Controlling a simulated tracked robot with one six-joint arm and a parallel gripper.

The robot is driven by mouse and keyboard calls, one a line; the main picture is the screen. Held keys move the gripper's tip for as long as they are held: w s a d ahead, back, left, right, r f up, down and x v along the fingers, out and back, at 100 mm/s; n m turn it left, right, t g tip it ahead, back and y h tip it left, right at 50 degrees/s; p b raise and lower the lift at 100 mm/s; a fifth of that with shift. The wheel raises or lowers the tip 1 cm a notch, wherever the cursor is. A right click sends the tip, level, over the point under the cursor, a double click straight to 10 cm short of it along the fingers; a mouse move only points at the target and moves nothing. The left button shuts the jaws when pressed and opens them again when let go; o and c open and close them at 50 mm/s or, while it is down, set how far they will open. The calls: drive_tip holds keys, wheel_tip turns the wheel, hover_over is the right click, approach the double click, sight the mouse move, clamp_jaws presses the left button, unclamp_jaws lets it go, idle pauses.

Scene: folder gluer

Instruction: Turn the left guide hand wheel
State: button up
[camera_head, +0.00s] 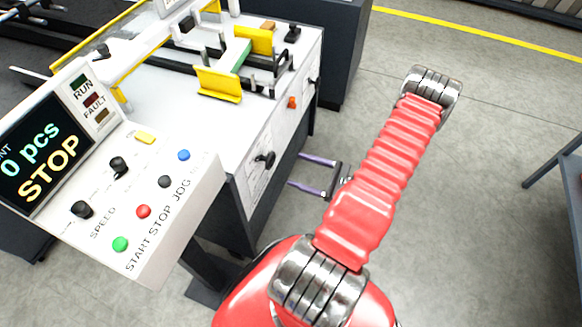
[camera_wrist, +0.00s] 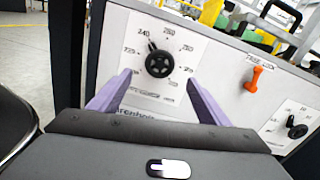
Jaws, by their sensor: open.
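A black hand wheel with a small crank knob (camera_wrist: 159,63) sits on a white dial plate with printed numbers, on the machine's side panel. It also shows in the head view (camera_head: 265,160). My gripper (camera_head: 297,171) has two purple fingers pointing at this panel. In the wrist view my gripper (camera_wrist: 159,88) is open, with one fingertip to each side of the wheel and slightly below it. The head view shows a gap between the fingertips and the panel, so the fingers appear not to touch the wheel. The lower plate text is partly hidden by my gripper.
An orange lock lever (camera_wrist: 255,77) is to the right of the wheel, with a second black hand wheel (camera_wrist: 296,128) beyond it. The control panel (camera_head: 196,212) with buttons juts out at the left. Open floor (camera_head: 480,230) lies right of my arm.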

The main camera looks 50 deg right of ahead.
drive_tip(key=shift+v, duration=1.35)
drive_tip(key=s+a+f+n+g+y, duration=0.1)
drive_tip(key=s+a+n+g+y, duration=0.2)
drive_tip(key=a, duration=0.4)
drive_tip(key=s+a+r+n+g+y, duration=0.15)
drive_tip(key=a+r+n+g, duration=0.25)
drive_tip(key=r+n+g, duration=0.4)
drive_tip(key=w+a+r+n+g+h, duration=0.3)
drive_tip(key=r+n+h, duration=0.25)
drive_tip(key=r, duration=0.25)
drive_tip(key=w+a+r+n+g+h, duration=0.35)
drive_tip(key=r+n, duration=0.25)
drive_tip(key=r, duration=0.2)
drive_tip(key=a+r+n+t+h, duration=0.1)
drive_tip(key=a+r+n+t, duration=0.5)
drive_tip(key=a+r, duration=0.7)
drive_tip(key=shift+w+a+r+n+h, duration=0.3)
drive_tip(key=shift+a+n, duration=0.3)
drive_tip(key=shift+n, duration=0.25)
